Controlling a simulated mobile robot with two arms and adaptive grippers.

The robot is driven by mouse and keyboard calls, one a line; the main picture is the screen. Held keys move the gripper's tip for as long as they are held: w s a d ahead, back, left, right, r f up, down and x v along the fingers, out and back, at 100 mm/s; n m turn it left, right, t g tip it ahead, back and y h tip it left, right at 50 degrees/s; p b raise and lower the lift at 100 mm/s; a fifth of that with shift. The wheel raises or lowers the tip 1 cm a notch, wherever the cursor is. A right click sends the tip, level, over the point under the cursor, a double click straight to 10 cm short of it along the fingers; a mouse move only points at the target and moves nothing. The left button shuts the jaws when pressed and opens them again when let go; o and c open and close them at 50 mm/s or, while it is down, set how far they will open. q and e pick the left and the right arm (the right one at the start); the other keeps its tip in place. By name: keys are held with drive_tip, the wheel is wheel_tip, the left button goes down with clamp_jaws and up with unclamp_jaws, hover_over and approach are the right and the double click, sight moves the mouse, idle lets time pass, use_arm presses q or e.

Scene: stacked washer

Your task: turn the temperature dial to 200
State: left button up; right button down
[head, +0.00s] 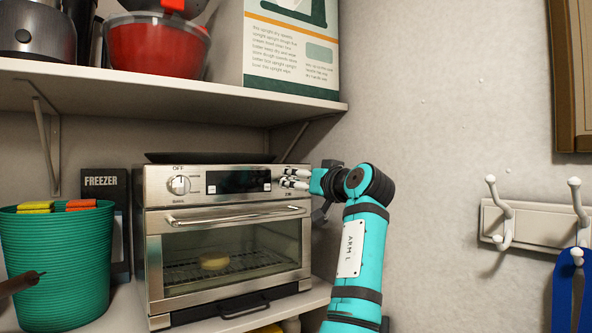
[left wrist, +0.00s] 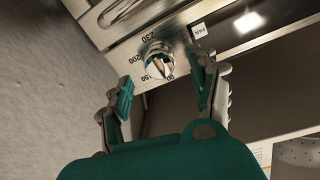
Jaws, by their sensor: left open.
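The temperature dial (left wrist: 158,60) is a round silver knob on the oven's front panel, with marks 90, 150, 200 and 230 around it in the left wrist view. Its ridge appears to point towards the 90–150 side; the exact setting is hard to read. My left gripper (left wrist: 160,72) is open, with one finger on each side of the dial; contact is not clear. The toaster oven (head: 151,250) stands on the lower shelf. My right gripper is not in view.
Another dial (head: 179,185) is left of the dark display (head: 238,181). The oven handle (head: 235,217) runs below the panel. A green bin (head: 55,265) stands left of the oven. The upper shelf (head: 180,85) overhangs it. The wall at right has white hooks (head: 502,235).

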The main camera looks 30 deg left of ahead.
use_arm(q)
drive_tip(key=shift+p+x, duration=0.55)
drive_tip(key=shift+x, duration=0.95)
drive_tip(key=shift+d, duration=0.1)
drive_tip(key=shift+c, duration=0.3)
drive_tip(key=c, duration=1.1)
